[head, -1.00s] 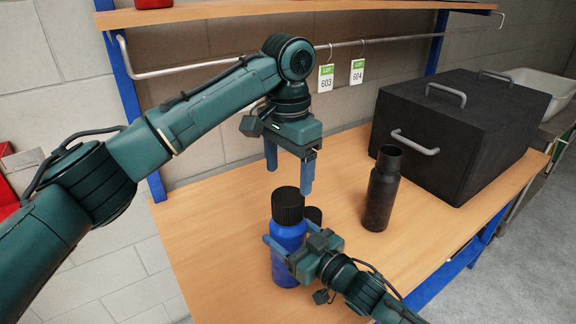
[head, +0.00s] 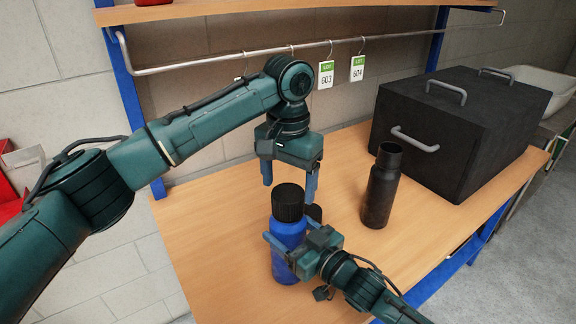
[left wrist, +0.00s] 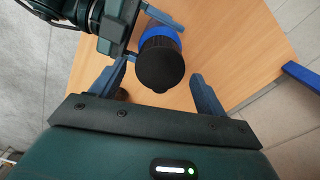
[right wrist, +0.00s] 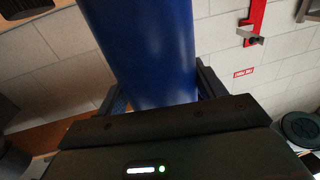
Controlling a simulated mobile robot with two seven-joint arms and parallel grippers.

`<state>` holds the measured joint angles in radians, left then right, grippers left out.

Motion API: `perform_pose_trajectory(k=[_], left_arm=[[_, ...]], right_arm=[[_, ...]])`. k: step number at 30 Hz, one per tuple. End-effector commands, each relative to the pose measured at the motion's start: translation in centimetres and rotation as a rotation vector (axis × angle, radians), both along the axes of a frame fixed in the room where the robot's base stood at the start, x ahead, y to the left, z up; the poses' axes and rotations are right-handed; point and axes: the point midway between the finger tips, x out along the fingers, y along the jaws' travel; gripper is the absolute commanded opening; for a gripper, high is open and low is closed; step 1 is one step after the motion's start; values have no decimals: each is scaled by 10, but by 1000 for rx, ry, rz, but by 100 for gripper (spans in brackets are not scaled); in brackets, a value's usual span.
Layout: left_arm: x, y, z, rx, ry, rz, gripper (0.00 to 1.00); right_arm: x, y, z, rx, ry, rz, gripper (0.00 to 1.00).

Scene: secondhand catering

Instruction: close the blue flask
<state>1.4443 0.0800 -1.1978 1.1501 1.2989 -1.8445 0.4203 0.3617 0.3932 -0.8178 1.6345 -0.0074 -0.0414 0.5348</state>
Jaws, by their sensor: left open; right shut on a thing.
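The blue flask (head: 287,236) stands upright on the wooden table, with a ribbed black cap (head: 288,203) on its top. My right gripper (head: 284,248) is shut on the flask's body, and the blue body fills the middle of the right wrist view (right wrist: 150,50). My left gripper (head: 289,183) is open, pointing down just above the cap, with its fingers to either side. In the left wrist view the cap (left wrist: 160,64) lies between and slightly beyond the fingertips. I cannot tell how tightly the cap sits.
A black bottle with an open top (head: 381,188) stands to the right. A large black box with handles (head: 455,135) fills the back right. A rail with tags (head: 326,75) runs above the table.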

Motion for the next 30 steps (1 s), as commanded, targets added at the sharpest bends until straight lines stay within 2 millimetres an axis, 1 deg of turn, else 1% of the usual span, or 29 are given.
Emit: perform_pose_trajectory(k=[1,3,6,9,13,20,30], left_arm=[[0,0,-9,1,2,0,75],[0,1,-19,1,1,0,75],[0,1,-31,2,1,0,75],[0,0,-38,0,0,0,75],[0,0,-42,0,0,0,75],[0,0,-42,0,0,0,75],[0,0,-42,0,0,-1,47]], right_arm=[[0,0,0,0,0,0,6],[0,0,0,0,0,0,6],[0,0,0,0,0,0,6],[0,0,0,0,0,0,6],[0,0,0,0,0,0,6],[0,0,0,0,0,0,6],[0,0,0,0,0,0,6]])
